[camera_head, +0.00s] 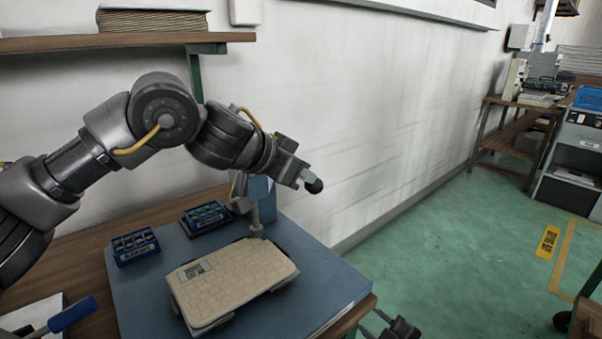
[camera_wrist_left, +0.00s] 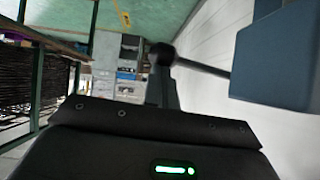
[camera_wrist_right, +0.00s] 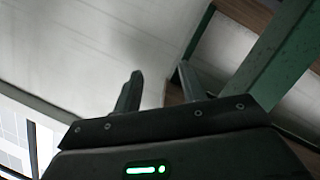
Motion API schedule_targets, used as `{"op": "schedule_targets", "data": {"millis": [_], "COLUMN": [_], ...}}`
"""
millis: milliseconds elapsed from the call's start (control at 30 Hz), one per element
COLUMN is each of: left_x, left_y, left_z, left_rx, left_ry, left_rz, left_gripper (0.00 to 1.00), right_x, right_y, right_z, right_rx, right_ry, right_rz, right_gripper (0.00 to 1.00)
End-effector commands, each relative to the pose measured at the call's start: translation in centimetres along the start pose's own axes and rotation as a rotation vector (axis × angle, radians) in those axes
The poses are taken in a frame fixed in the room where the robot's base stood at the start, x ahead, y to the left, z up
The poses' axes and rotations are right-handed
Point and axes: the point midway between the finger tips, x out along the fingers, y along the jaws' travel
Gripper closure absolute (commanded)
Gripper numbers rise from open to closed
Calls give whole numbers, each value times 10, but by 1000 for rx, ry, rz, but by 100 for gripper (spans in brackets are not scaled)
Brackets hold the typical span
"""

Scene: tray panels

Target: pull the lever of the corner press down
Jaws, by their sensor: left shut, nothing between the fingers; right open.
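The corner press has a blue-grey body (camera_head: 262,190), partly hidden behind my left arm, and a grey ram (camera_head: 255,215) over the far corner of the beige tray panel (camera_head: 235,282). The lever's black ball knob (camera_head: 314,187) sticks out to the right. In the left wrist view the knob (camera_wrist_left: 161,54) and its dark rod (camera_wrist_left: 203,67) run to the press body (camera_wrist_left: 275,60). My left gripper (camera_head: 301,178) is shut and empty, its tips right at the knob; whether they touch I cannot tell. My right gripper (camera_head: 403,328) is open and empty, low beside the table; its fingers (camera_wrist_right: 160,78) are spread.
Two blue parts boxes (camera_head: 135,246) (camera_head: 207,216) stand on the blue-grey mat (camera_head: 130,300). A blue-handled tool (camera_head: 72,314) lies at front left. A shelf (camera_head: 120,42) hangs on the wall above my left arm.

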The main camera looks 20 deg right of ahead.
Motion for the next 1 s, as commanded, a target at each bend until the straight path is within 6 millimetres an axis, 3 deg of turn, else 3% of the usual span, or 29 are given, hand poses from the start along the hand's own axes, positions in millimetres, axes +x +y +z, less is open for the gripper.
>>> {"op": "schedule_targets", "data": {"millis": [33,133,300,400,533,767,1000], "left_x": [8,8,8,8,8,4,-36], "left_y": [4,4,4,4,4,4,2], "left_z": [11,11,11,11,11,10,8], "left_rx": [2,2,2,2,2,2,1], "left_ry": [-23,-23,-23,-23,-23,-21,-11], "left_rz": [10,10,10,10,10,10,3], "left_gripper": [100,100,100,100,100,100,100], "right_x": [-19,-46,-71,-78,-83,-85,-89], "right_y": [-24,-66,-124,-142,-154,-157,-156], "right_z": [14,18,-24,-50,-69,-73,-68], "right_rx": [22,114,343,447,521,542,539], "right_ry": [-98,-251,-370,-398,-415,-426,-459], "right_rz": [-44,-127,-234,-274,-303,-311,-313], "right_gripper": [59,59,59,59,59,59,59]}}
